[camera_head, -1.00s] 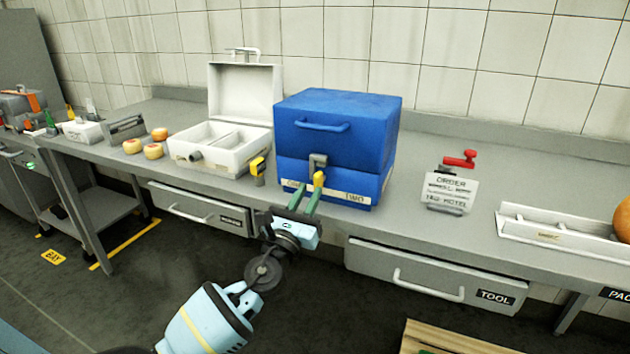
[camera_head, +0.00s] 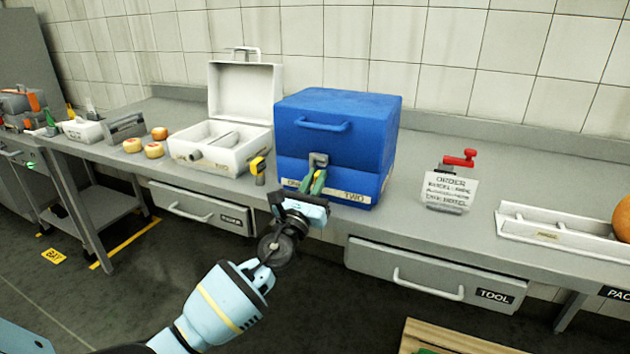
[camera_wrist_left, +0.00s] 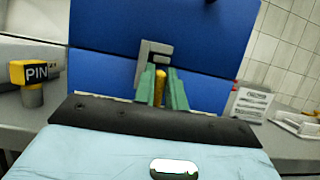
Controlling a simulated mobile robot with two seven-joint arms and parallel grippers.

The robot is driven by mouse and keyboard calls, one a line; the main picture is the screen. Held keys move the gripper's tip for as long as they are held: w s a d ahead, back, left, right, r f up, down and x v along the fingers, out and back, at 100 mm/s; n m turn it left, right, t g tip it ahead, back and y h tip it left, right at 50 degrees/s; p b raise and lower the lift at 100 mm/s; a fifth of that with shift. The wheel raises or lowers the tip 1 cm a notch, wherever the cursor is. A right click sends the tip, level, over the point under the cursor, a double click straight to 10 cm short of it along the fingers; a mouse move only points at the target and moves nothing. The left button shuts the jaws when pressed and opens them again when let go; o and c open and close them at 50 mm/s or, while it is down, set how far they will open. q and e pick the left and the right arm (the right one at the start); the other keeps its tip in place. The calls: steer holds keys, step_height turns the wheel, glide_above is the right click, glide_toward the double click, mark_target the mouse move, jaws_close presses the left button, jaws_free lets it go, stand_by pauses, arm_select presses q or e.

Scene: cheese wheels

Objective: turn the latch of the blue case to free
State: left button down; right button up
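The blue case (camera_head: 345,150) stands closed on the bench, with a handle on its front. Its latch (camera_head: 318,160) is a grey bracket with a yellow grip, at the front by the seam. My left gripper (camera_head: 313,183) is at the front of the case, its green fingers on either side of the yellow grip. In the left wrist view the yellow grip (camera_wrist_left: 160,88) fills the gap between the fingers, which look shut on it. The grey bracket (camera_wrist_left: 152,54) shows above them. The fingers partly hide the grip in the head view. My right gripper is not in view.
A yellow-and-black PIN post (camera_head: 258,168) stands just left of the case. An open white case (camera_head: 225,150) and several small cheese wheels (camera_head: 153,151) are further left. An order card (camera_head: 450,190) and a red-handled item (camera_head: 460,158) stand to the right, with bare bench between.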

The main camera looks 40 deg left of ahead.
arm_select(q)
steer(key=shift+n+y, duration=0.4)
steer(key=shift+n, duration=0.2)
steer(key=n+y, duration=0.1)
steer(key=n, duration=0.2)
steer(key=n+g+y, duration=0.1)
steer(key=n, duration=0.1)
steer(key=shift+a+n+g+y, duration=0.2)
steer(key=shift+n+g+y, duration=0.1)
steer(key=shift+n+y, duration=0.1)
steer(key=shift+s+a+f+n+g+y+p, duration=0.1)
steer(key=shift+a+f+n+g+y+p, duration=0.2)
steer(key=shift+n+g+p, duration=1.45)
steer(key=shift+f+n+g+y+b, duration=0.1)
steer(key=shift+n+y, duration=0.25)
steer(key=shift+n, duration=3.05)
steer(key=shift+s+a+f+n+g+y+p, duration=0.25)
steer(key=shift+n+g+p, duration=0.65)
steer(key=shift+n, duration=1.65)
steer(key=shift+w+d, duration=0.1)
steer(key=shift+w, duration=0.1)
steer(key=c, duration=1.7)
jaws_free()
